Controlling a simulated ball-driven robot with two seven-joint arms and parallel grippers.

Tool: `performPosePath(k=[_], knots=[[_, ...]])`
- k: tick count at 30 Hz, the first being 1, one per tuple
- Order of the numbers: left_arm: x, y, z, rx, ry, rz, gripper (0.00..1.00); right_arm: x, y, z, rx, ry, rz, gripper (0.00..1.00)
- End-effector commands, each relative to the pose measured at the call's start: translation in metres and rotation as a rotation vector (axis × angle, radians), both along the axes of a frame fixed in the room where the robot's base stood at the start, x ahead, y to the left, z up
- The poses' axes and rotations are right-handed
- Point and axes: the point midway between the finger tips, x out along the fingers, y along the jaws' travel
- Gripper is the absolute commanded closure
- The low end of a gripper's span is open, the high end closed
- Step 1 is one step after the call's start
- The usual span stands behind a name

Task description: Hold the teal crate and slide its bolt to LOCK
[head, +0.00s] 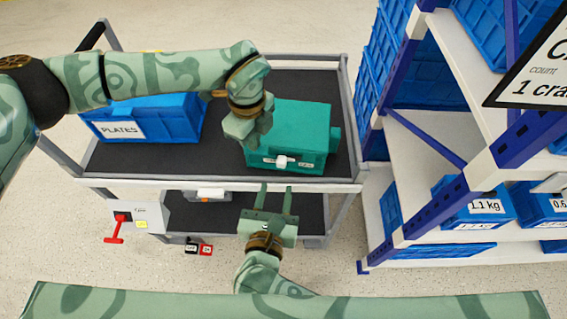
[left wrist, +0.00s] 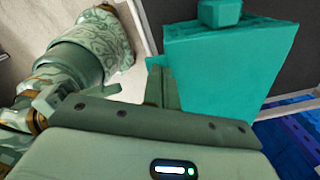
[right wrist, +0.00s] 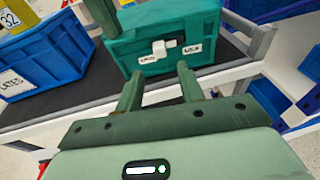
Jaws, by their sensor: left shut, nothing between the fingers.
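The teal crate (head: 305,122) sits on the cart's top deck, toward the right end. Its white bolt (head: 283,161) is on the front face, between two small white labels; it also shows in the right wrist view (right wrist: 164,47). I cannot surely read the labels. My left gripper (head: 250,140) is shut and empty at the crate's left side; the left wrist view shows its fingers together beside the teal wall (left wrist: 220,65). I cannot tell if they touch it. My right gripper (head: 274,188) is open and empty in front of and below the bolt, its fingers pointing at the crate.
A blue crate (head: 150,120) labelled PLATES stands left on the cart. The cart's front rail (head: 215,184) runs between my right gripper and the deck. A red-handled box (head: 137,217) hangs at the front left. Shelving (head: 430,150) with blue bins stands close on the right.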

Motion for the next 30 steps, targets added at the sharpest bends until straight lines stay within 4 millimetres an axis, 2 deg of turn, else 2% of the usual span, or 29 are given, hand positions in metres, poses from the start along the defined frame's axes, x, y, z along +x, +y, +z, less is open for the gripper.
performPosePath(k=[6,12,24,25,28,29,30], knots=[[-0.002,0.001,-0.003,0.003,0.004,0.000,1.00,0.034,-0.005,-0.007,-0.007,-0.003,0.000,0.62],[-0.001,0.001,-0.003,0.003,0.004,0.000,1.00,0.055,-0.007,-0.011,-0.006,-0.002,0.000,0.62],[-0.001,0.001,-0.003,0.003,0.005,0.000,1.00,0.063,-0.008,-0.013,-0.006,-0.001,0.001,0.62],[-0.001,0.001,-0.003,0.003,0.005,0.000,1.00,0.063,-0.008,-0.013,-0.007,-0.001,0.001,0.67],[-0.001,0.001,-0.003,0.003,0.005,0.000,1.00,0.063,-0.008,-0.013,-0.007,-0.001,0.001,0.95],[-0.001,0.001,-0.003,0.003,0.005,0.000,1.00,0.063,-0.008,-0.013,-0.007,-0.001,0.001,1.00],[-0.001,0.001,-0.003,0.003,0.005,0.000,1.00,0.063,-0.008,-0.013,-0.007,-0.001,0.001,1.00]])
